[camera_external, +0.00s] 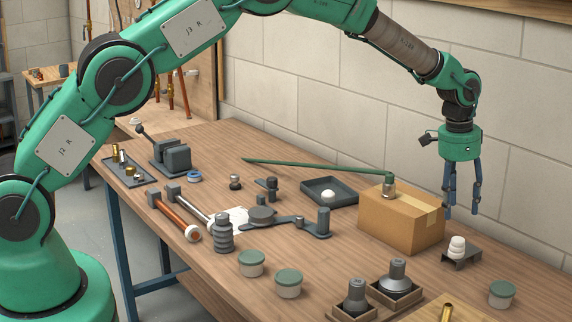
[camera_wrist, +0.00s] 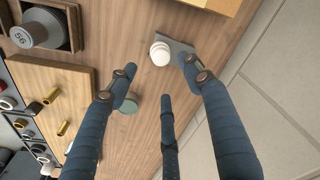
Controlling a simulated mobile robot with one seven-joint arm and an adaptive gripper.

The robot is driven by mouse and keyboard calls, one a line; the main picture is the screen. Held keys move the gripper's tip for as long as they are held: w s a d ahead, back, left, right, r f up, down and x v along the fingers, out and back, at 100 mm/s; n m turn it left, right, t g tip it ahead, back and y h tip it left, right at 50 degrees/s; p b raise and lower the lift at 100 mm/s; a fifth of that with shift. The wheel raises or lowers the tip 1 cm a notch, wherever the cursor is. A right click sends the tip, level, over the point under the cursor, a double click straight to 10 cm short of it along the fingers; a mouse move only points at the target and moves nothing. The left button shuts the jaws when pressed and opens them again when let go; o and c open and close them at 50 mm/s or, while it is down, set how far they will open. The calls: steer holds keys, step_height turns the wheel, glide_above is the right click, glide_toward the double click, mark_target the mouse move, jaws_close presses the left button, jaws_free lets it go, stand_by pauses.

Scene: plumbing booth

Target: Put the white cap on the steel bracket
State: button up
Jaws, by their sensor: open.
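A white ribbed cap (camera_external: 457,247) stands upright at the dark grey steel bracket (camera_external: 471,258) on the right of the bench. It seems to rest on the bracket's left part, but I cannot tell the exact contact. In the wrist view the white cap (camera_wrist: 160,53) overlaps the left end of the bracket (camera_wrist: 181,48). My gripper (camera_external: 462,207) is open, its fingers pointing down above the cap and bracket, with nothing between them. In the wrist view the gripper's fingers (camera_wrist: 160,80) are spread, their tips apart from the cap.
A cardboard box (camera_external: 400,222) stands left of the bracket, near the wall. A dark tray (camera_external: 345,203) holds a white dome (camera_external: 328,195). A green-lidded jar (camera_external: 502,294) is in front at right. Weights in wooden holders (camera_external: 410,301) stand front left of the bracket.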

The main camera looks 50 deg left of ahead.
steer(key=shift+s+r, duration=0.1)
steer(key=shift+r, duration=0.55)
steer(key=s+a+r+n+t, duration=0.1)
steer(key=s+a+r, duration=0.4)
steer(key=s+r, duration=0.4)
steer(key=s+a+r+n, duration=0.1)
steer(key=s+a+r, duration=0.3)
steer(key=s+r, duration=0.5)
steer(key=s+a+r+n+t, duration=0.1)
steer(key=s+a+r, duration=0.45)
steer(key=r, duration=0.65)
steer(key=s+a+r+n+t, duration=0.1)
steer(key=s+a+r, duration=0.1)
steer(key=s, duration=0.8)
steer(key=s+a+r+n, duration=0.1)
steer(key=s+a+r, duration=0.15)
steer(key=s, duration=0.65)
steer(key=s+a+f, duration=0.1)
steer(key=s+f, duration=0.1)
steer(key=s, duration=0.7)
steer(key=s+a+f+n+t, duration=0.1)
steer(key=s+a+f, duration=0.1)
steer(key=s, duration=0.7)
steer(key=shift+n+y, duration=0.3)
